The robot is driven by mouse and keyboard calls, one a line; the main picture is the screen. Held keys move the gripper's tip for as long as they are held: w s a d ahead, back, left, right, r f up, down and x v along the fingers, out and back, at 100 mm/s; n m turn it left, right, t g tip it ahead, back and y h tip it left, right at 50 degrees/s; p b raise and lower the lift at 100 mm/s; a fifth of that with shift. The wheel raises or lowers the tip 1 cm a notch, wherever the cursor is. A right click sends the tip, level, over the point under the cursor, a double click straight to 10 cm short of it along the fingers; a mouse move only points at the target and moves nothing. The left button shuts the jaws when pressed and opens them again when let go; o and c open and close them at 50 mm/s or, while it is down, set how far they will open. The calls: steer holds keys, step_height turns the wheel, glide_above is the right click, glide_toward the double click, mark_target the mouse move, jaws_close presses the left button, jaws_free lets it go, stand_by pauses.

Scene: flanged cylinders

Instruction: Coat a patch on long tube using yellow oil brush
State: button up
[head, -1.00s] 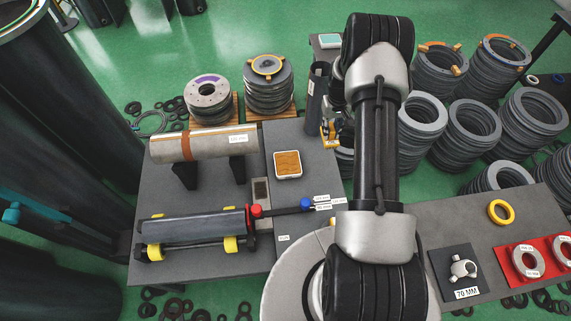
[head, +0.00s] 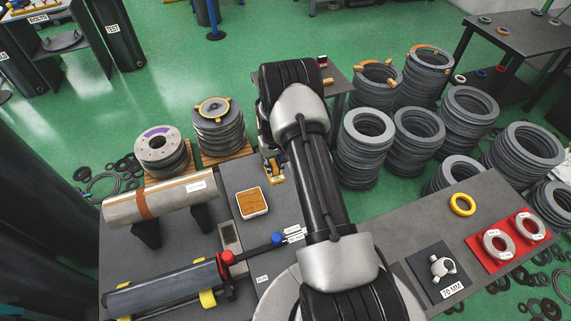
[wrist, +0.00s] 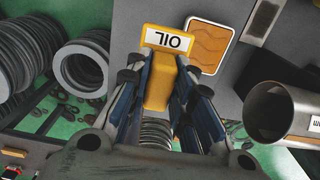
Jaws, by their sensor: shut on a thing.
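My gripper (wrist: 160,85) is shut on the yellow oil brush (wrist: 160,82), whose white label reads OIL. In the head view the brush (head: 277,179) shows as a small yellow piece under my gripper (head: 270,160), to the right of the square pad. A long silver tube (head: 175,201) with a brown band lies on dark supports at the table's left. Its open end (wrist: 268,112) shows at the right of the wrist view, apart from the brush. The square orange-brown pad in a white tray (head: 252,203) lies between tube and gripper; it also shows in the wrist view (wrist: 205,42).
A dark roller (head: 165,290) with yellow wheels lies in front of the tube. Stacks of grey rings (head: 365,145) stand right of my arm. Two flange stacks (head: 218,130) stand behind the table. A yellow ring (head: 462,204) and red tray (head: 508,257) are at right.

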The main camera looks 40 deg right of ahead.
steer(key=shift+w+a+f+b, duration=0.55)
steer(key=shift+a+f+b, duration=0.25)
steer(key=shift+a+f, duration=1.1)
steer(key=shift+w+a+f+b, duration=0.7)
steer(key=shift+a+f, duration=0.7)
steer(key=shift+f, duration=0.9)
steer(key=shift+w+a+f+b, duration=0.45)
steer(key=shift+a+f+b, duration=0.45)
steer(key=shift+a+f, duration=1)
steer(key=shift+d+f, duration=0.15)
steer(key=shift+d, duration=0.1)
steer(key=shift+s+f+b, duration=0.1)
steer(key=shift+f+b, duration=0.5)
steer(key=shift+b, duration=0.2)
step_height(320, 180, up, 7)
steer(key=p, duration=0.3)
steer(key=shift+p, duration=0.3)
steer(key=shift+r, duration=0.15)
steer(key=s+a+r+n, duration=0.1)
steer(key=s+a+r, duration=0.2)
steer(key=r, duration=0.5)
steer(key=s+a+r+n, duration=0.1)
steer(key=s+a+r, duration=0.3)
steer(key=s+r, duration=0.2)
steer(key=s+a+r, duration=0.4)
steer(key=s+r, duration=0.1)
steer(key=r, duration=0.5)
steer(key=shift+n, duration=0.4)
